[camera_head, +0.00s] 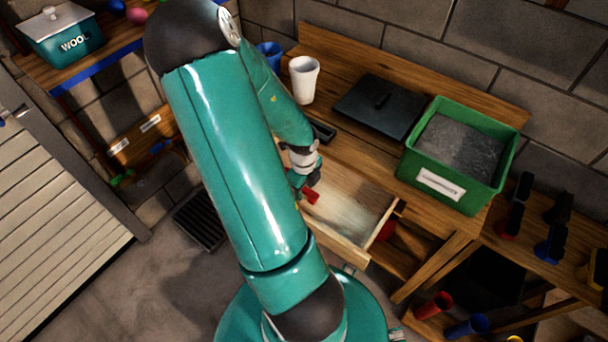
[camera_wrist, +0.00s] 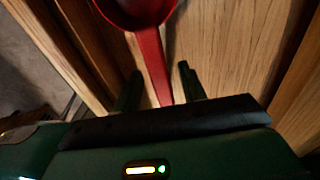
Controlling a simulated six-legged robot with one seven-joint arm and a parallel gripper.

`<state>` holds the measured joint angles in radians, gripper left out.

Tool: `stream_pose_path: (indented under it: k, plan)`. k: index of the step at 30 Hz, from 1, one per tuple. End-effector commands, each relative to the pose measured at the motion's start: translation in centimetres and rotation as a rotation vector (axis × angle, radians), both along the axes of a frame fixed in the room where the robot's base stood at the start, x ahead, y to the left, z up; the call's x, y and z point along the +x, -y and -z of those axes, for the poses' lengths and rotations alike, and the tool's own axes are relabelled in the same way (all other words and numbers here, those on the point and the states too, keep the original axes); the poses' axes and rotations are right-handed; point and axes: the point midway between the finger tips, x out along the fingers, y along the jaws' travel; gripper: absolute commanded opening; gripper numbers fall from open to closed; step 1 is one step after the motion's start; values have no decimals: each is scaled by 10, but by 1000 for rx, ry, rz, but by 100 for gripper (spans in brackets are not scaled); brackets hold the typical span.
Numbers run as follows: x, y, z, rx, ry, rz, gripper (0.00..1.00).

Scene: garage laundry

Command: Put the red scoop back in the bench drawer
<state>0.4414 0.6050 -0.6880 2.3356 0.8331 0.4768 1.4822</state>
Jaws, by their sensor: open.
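The red scoop (camera_wrist: 153,58) shows in the wrist view, its round bowl cut by the top edge and its handle pointing back between my two fingers. In the head view a small red part of the scoop (camera_head: 311,197) shows just below my gripper (camera_head: 303,184). My gripper, also in the wrist view (camera_wrist: 160,85), is open, with a finger on each side of the handle and visible gaps. The bench drawer (camera_head: 382,228) is pulled open. The scoop appears over or on its pale wooden floor; exact contact cannot be told. My arm hides the drawer's left part.
The wooden bench (camera_head: 335,130) holds a white cup (camera_head: 304,80), a blue cup (camera_head: 270,55), a dark flat lid (camera_head: 378,106) and a green bin (camera_head: 487,190) of grey material. A lower shelf at right holds coloured items. Floor at left is partly clear, with a dark grate (camera_head: 200,217).

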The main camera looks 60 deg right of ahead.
Motion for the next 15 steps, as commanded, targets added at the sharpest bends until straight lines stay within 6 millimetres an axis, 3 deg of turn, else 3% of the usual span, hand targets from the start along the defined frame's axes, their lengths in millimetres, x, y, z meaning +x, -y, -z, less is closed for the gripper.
stream_pose_path:
  k: [15]
  plan:
    - [4,0,-89,-1,4,-5,41]
